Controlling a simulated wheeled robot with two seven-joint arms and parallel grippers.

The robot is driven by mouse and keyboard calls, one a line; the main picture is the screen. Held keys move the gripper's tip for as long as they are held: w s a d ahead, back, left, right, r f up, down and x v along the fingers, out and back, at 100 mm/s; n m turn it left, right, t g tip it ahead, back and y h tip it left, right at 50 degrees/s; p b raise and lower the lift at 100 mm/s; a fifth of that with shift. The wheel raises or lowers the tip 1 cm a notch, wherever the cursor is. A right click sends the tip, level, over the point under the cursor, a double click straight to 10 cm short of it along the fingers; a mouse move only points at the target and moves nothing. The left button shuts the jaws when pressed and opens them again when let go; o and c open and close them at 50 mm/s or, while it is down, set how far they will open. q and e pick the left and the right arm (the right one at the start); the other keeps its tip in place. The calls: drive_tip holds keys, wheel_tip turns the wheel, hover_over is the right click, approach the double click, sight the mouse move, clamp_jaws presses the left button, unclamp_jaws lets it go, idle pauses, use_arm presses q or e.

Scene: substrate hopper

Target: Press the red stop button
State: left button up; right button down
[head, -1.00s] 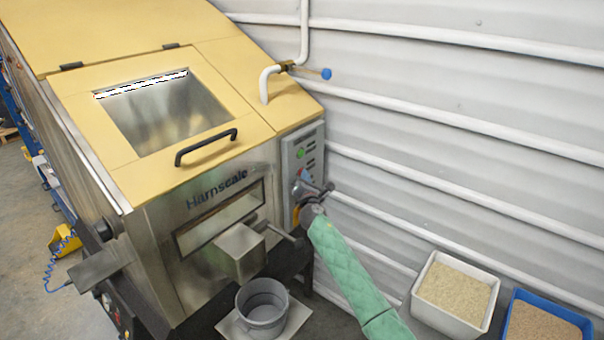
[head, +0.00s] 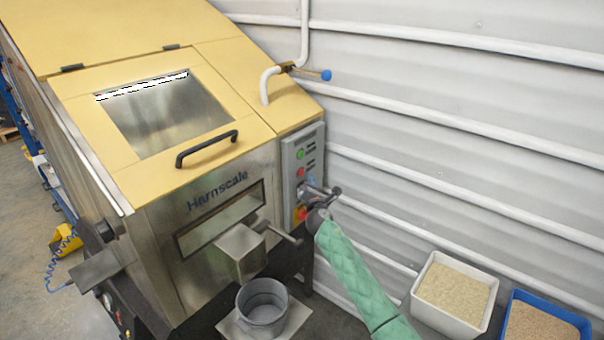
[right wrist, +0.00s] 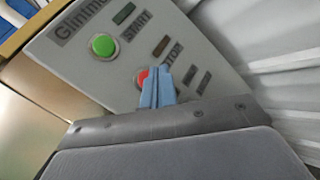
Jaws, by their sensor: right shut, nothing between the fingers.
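The red stop button (head: 300,172) sits on the grey control panel (head: 291,185) at the machine's front right, below a green start button (head: 300,155). My right gripper (head: 310,184) is shut and empty, its blue fingertips just below and right of the red button. In the right wrist view the red button (right wrist: 142,76) shows beside the shut blue fingers (right wrist: 157,82), which hide part of it. The green button (right wrist: 103,46) is clear there, at upper left. I cannot tell whether the fingertips touch the panel. My left gripper is not in view.
A red and yellow knob (head: 301,213) sits lower on the panel, close to my right wrist. A metal spout (head: 240,252) stands left of it above a grey bucket (head: 263,305). A white bin (head: 428,310) and a blue bin (head: 500,328) stand at right by the corrugated wall.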

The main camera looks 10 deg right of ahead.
drive_tip(key=s+d+p, duration=0.1)
drive_tip(key=s+d, duration=0.1)
drive_tip(key=s, duration=0.1)
drive_tip(key=shift+s+d, duration=0.1)
drive_tip(key=shift+d, duration=0.1)
idle(0.7)
